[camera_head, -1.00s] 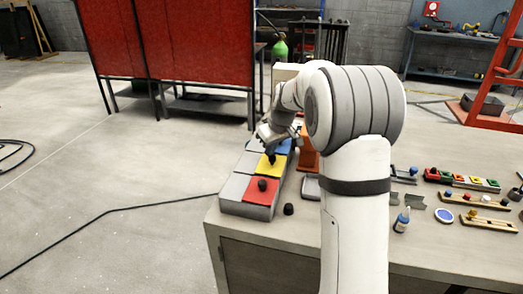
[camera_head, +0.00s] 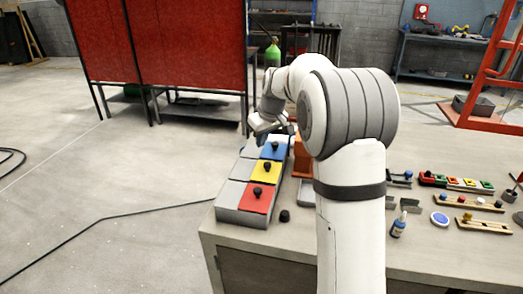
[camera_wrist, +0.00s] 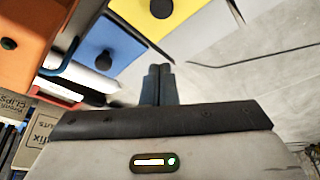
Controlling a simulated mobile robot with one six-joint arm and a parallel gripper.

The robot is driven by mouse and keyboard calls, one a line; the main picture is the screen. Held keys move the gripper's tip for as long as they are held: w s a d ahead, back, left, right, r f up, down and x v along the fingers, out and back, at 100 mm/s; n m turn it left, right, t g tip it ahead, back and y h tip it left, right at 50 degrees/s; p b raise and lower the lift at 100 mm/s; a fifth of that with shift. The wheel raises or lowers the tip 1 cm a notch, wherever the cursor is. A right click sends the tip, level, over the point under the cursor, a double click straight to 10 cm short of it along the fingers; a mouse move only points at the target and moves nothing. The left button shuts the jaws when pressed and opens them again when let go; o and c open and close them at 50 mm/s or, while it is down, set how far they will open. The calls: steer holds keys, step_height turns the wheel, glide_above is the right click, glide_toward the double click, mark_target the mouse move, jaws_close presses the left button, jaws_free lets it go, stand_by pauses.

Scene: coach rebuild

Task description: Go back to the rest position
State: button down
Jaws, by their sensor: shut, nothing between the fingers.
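My gripper (camera_wrist: 158,84) is shut and empty, its two fingers pressed together in the wrist view. In the head view my gripper (camera_head: 268,136) is above the far end of a grey box with coloured lids on the workbench (camera_head: 222,240). The lids are red (camera_head: 254,203), yellow (camera_head: 262,176) and blue (camera_head: 271,152), each with a dark knob. In the wrist view the blue lid (camera_wrist: 115,42) is left of the fingers and the yellow lid (camera_wrist: 185,22) is beyond it. My arm hides part of the bench.
A loose black knob (camera_head: 285,215) lies beside the red lid. An orange block (camera_head: 303,158) stands right of the box. Small trays, a bottle (camera_head: 398,226) and a white-blue disc (camera_head: 439,219) lie on the right. Red panels (camera_head: 185,42) stand behind; floor at left is mostly clear.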

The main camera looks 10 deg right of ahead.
steer(key=s+a+v, duration=0.1)
steer(key=v, duration=0.4)
steer(key=s+m, duration=0.2)
steer(key=s, duration=1.1)
steer(key=s+f+m, duration=0.1)
steer(key=s+f, duration=0.2)
steer(key=s, duration=0.7)
steer(key=s+f+m+h, duration=0.1)
steer(key=s+f, duration=0.3)
steer(key=s, duration=0.7)
steer(key=shift+d+m+g+h, duration=0.2)
steer(key=shift+m+g+h, duration=0.1)
steer(key=shift+m, duration=0.3)
